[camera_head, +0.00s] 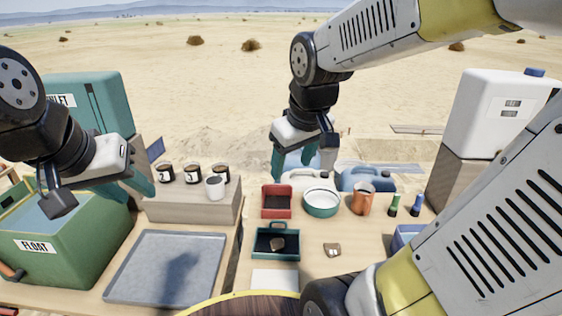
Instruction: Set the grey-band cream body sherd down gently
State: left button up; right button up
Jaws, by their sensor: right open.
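A small cream piece with darker markings (332,250) lies on the right table, to the right of a teal tray; it looks like the grey-band cream body sherd, but it is too small to be sure. A brown sherd (277,244) lies in the teal tray (262,257). My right gripper (304,160) is open, with its fingers pointing down and nothing seen between them. It is above the far side of the table, behind the red tray and well away from the cream piece. My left gripper (138,182) is at the left by the wooden step; its jaw gap cannot be made out.
A red tray (276,214), a white-and-teal bowl (321,211) and an orange cup (363,199) stand behind the teal tray. A grey tray (150,295) lies at left, beside the green FLOAT tank (90,240). A white cup (214,188) and jars stand on the step (190,210).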

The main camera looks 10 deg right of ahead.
jog(key=s+a+r+m+t+y, duration=0.1)
jog(key=s+r+m, duration=0.1)
jog(key=s, duration=0.4)
jog(key=shift+s+a+r+m+t+y, duration=0.25)
jog(key=shift+a+r+m+t+y, duration=0.1)
jog(key=shift+m, duration=0.45)
